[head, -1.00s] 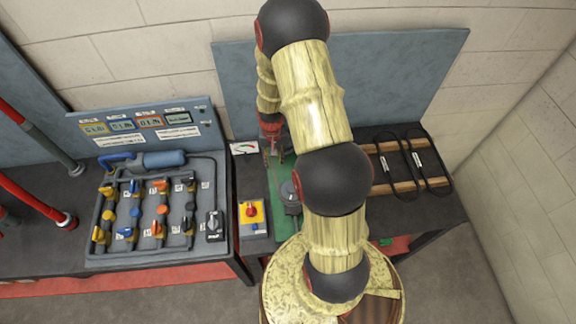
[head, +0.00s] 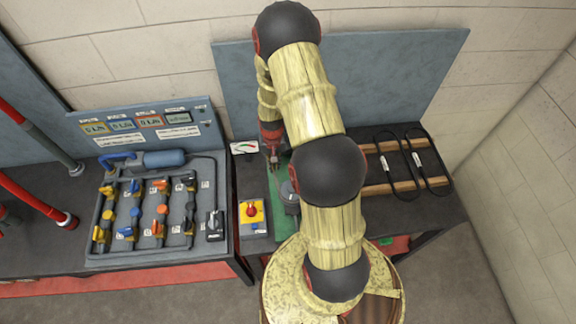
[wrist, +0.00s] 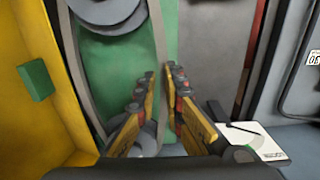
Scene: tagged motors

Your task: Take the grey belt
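The grey belt (wrist: 77,62) loops round grey pulleys above a green plate in the wrist view. One strand runs down the left, and the other comes down from the top middle towards my fingertips. A large pulley (wrist: 108,12) shows at the top, and a smaller one (wrist: 147,138) is partly behind my left finger. My gripper (wrist: 162,72) has a narrow gap between its fingertips, with the right strand seemingly between them; contact is unclear. In the head view my gripper (head: 272,158) is over the green plate's back left, and my arm hides much of the motor.
A yellow box with a red knob (head: 252,211) stands left of the green plate. A white gauge card (head: 244,147) is behind it. Two black belts (head: 408,158) lie across wooden strips at the right.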

